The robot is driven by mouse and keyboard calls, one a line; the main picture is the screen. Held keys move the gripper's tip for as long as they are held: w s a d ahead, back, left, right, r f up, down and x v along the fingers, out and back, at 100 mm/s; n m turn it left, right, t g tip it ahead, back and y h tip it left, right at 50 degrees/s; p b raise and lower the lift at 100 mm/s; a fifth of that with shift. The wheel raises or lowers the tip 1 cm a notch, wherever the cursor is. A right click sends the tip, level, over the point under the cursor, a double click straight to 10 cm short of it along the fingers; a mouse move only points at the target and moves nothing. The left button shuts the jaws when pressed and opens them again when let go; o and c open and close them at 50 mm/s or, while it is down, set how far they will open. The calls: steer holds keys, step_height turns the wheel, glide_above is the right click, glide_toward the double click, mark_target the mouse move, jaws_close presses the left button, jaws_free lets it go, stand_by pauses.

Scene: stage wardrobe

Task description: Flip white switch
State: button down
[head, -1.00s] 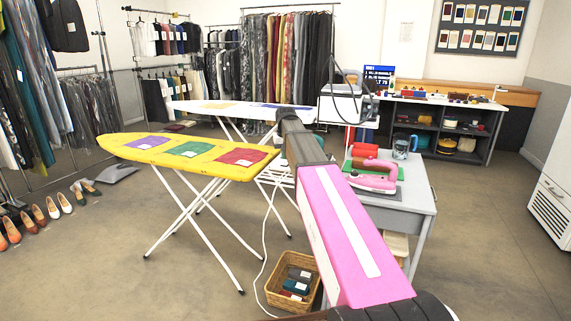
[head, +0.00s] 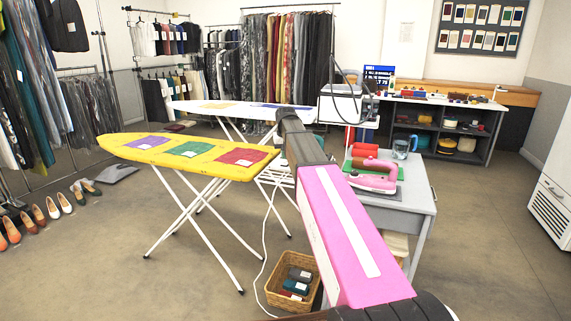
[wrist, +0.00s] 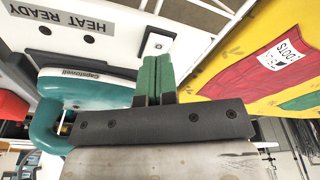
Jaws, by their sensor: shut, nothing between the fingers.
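The switch (wrist: 157,43) shows in the wrist view as a small white piece on a dark plate, set in a white panel (wrist: 110,62). The panel carries a "HEAT READY" label (wrist: 53,17). My gripper (wrist: 155,60) has its green fingers together, with nothing between them. Its tips are just below the switch in the picture; whether they touch it I cannot tell. A teal iron (wrist: 85,92) lies left of the fingers. In the head view my arm hides the gripper, and the switch cannot be made out there.
A yellow ironing board (head: 130,152) with coloured patches stands left of my arm; its edge shows close by in the wrist view (wrist: 225,82). A grey table (head: 405,202) holds a pink iron (head: 375,182). A basket (head: 280,300) sits on the floor.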

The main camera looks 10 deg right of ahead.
mark_target(285, 163)
steer(key=shift+f, duration=1.15)
stand_by(1.0)
steer(key=shift+r, duration=3.5)
